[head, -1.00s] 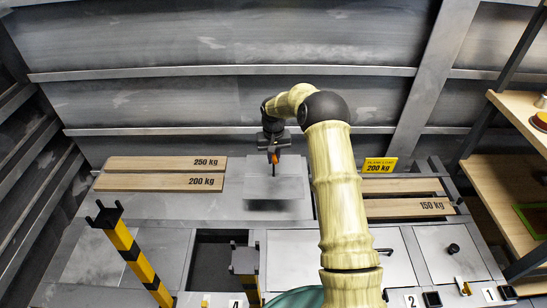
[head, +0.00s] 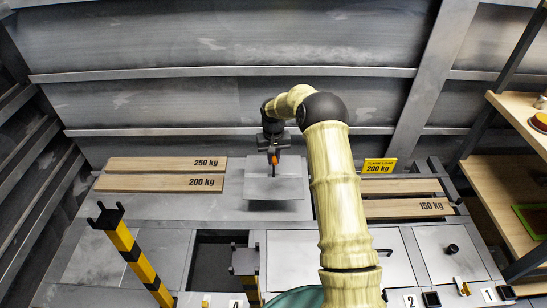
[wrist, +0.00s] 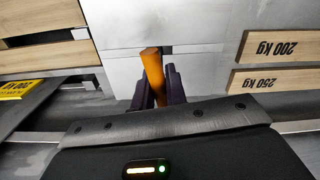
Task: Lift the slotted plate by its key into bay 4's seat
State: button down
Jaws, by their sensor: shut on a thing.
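The slotted plate (head: 290,180) is a flat light-grey square over the back of the deck, between two sets of planks. In the wrist view the plate (wrist: 205,35) fills the top middle, with a dark slot at the key. The key has an orange handle (wrist: 152,75) and stands at the slot. My gripper (wrist: 157,90) is shut on the key; in the head view my gripper (head: 273,157) is above the plate. Bay 4's seat appears to be the dark open recess (head: 211,265) at front left, above a "4" label (head: 235,303).
Planks marked 250 kg and 200 kg (head: 150,182) lie left of the plate; planks (head: 400,207) lie right, by a yellow sign (head: 379,166). Striped posts (head: 132,252) and (head: 248,285) stand left of and beside the recess. Wooden shelves (head: 490,185) stand at right.

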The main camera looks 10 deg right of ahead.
jog(key=shift+r+p, duration=2.6)
jog(key=shift+r, duration=0.4)
dwell(2.4)
jog(key=shift+s+a, duration=0.1)
jog(key=shift+a, duration=0.05)
dwell(0.4)
jog(key=shift+s+a, duration=0.35)
jog(key=shift+a, duration=0.05)
jog(key=shift+s+a, duration=0.15)
jog(key=shift+s+a, duration=1.7)
